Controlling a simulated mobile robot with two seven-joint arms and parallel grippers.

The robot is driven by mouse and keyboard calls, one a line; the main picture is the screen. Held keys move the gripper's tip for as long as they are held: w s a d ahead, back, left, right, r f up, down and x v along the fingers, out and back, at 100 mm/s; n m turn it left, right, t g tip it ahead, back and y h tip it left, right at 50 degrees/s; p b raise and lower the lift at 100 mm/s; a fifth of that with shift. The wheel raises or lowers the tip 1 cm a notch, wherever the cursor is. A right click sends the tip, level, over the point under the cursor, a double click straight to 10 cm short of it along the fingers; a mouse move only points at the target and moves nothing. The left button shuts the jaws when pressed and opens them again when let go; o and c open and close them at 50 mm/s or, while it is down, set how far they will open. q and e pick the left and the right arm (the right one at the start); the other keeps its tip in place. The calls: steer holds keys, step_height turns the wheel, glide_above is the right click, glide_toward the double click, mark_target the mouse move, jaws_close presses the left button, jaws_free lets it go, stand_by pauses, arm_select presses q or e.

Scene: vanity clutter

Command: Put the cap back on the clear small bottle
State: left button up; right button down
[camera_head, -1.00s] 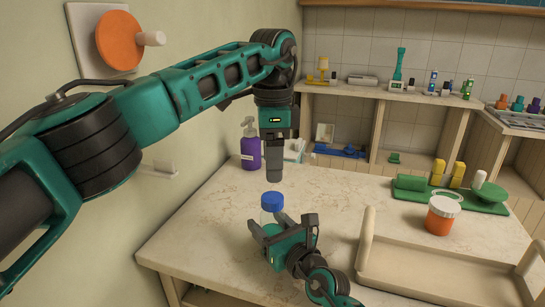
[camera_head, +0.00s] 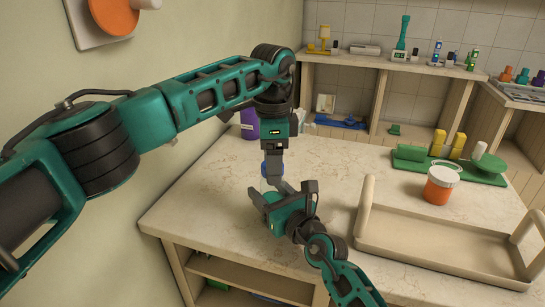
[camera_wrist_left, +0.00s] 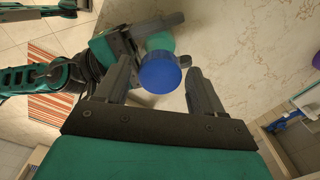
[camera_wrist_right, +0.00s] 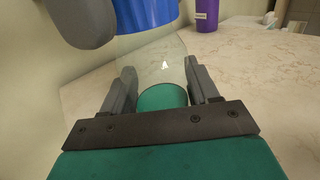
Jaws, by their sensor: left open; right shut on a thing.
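The clear small bottle (camera_wrist_right: 150,62) stands upright between the fingers of my right gripper (camera_wrist_right: 163,80), which is shut on it. Something green (camera_wrist_right: 162,97) shows low in the bottle. The blue cap (camera_wrist_left: 160,74) is at the bottle's top; whether it is seated or just resting cannot be told. In the head view the left fingers (camera_head: 271,172) hide most of the cap (camera_head: 264,169).
A beige tray (camera_head: 440,255) stands at the right of the marble counter (camera_head: 205,200). An orange jar (camera_head: 440,185) and a green mat (camera_head: 485,177) with yellow pieces lie behind it. A purple pump bottle (camera_head: 249,124) is behind my left arm. The counter's left front is clear.

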arm_select(q)
steer(key=c, duration=1.1)
steer(key=m, duration=1.1)
steer(key=shift+m, duration=0.4)
steer(key=m, duration=1)
steer(key=shift+m, duration=0.4)
steer(key=m, duration=0.7)
steer(key=shift+f, duration=0.1)
steer(key=m, duration=0.5)
steer(key=shift+m, duration=0.3)
steer(key=m, duration=1.2)
steer(key=o, duration=1.2)
steer(key=shift+o, duration=0.2)
step_height(320, 180, up, 12)
